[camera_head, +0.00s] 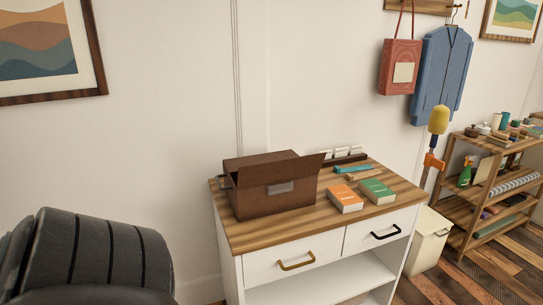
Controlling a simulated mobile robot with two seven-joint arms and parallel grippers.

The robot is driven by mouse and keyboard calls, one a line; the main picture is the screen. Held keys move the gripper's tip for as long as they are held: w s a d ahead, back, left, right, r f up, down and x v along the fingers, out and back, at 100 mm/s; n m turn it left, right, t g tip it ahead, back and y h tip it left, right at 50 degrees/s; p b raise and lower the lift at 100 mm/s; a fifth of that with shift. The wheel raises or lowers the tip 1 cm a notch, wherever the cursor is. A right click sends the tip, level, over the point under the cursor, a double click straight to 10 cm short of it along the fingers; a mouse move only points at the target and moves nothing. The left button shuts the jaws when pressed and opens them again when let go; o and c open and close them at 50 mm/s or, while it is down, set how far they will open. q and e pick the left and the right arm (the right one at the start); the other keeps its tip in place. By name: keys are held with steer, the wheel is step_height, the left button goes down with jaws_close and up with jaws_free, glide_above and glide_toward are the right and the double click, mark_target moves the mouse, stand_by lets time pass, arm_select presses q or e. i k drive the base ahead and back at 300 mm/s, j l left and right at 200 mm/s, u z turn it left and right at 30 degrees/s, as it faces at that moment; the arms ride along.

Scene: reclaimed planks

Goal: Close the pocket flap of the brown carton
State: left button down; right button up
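The brown carton (272,197) stands on the left part of the wooden top of a white cabinet. Neither of my grippers is in view.
On the wooden cabinet top (243,236), an orange book (345,198) and a green book (377,191) lie right of the carton. A teal item (353,168) lies behind them. A dark, striped, rounded piece (110,255) fills the lower left. A shelf (459,206) stands right.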

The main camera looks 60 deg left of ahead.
mark_target(250, 175)
steer(key=j+u, duration=0.15)
steer(key=u, duration=1.25)
